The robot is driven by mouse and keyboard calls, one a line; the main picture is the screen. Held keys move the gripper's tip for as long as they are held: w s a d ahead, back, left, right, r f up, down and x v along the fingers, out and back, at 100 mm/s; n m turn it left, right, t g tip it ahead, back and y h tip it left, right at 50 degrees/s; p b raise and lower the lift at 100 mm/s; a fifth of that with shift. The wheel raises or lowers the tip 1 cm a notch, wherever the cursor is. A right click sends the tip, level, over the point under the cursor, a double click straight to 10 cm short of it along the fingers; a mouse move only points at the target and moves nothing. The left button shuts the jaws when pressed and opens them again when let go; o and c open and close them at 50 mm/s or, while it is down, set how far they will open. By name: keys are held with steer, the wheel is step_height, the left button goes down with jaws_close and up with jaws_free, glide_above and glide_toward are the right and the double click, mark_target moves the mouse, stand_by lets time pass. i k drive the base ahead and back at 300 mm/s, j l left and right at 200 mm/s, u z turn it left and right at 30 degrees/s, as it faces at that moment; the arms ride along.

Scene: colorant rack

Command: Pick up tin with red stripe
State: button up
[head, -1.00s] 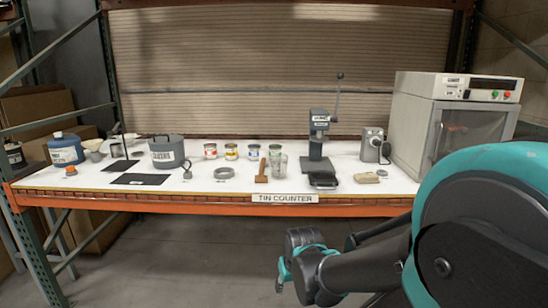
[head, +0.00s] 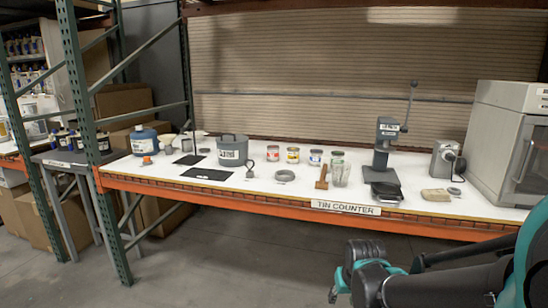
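The tin with the red stripe (head: 273,153) stands upright on the white counter (head: 250,190), at the left end of a short row of tins. To its right stand a yellow-striped tin (head: 293,155), a blue-striped tin (head: 315,158) and a green-striped tin (head: 338,156). My gripper (head: 338,285) is low at the front right, below and in front of the counter, well apart from the tins. Its fingers are seen too poorly to tell open from shut.
A grey pot (head: 232,150) stands left of the tins. A grey ring (head: 285,176), wooden tool (head: 322,177) and clear glass (head: 342,175) lie or stand nearer the front. A lever press (head: 382,150) is to the right. A green rack post (head: 90,130) rises at the left.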

mark_target(272, 155)
steer(key=i+j+z, duration=0.15)
steer(key=j, duration=0.35)
steer(key=i+j+z, duration=0.2)
steer(key=j, duration=0.25)
steer(key=j+z, duration=0.15)
steer(key=j, duration=0.35)
steer(key=j+z, duration=0.15)
steer(key=j, duration=0.4)
steer(key=i, duration=0.05)
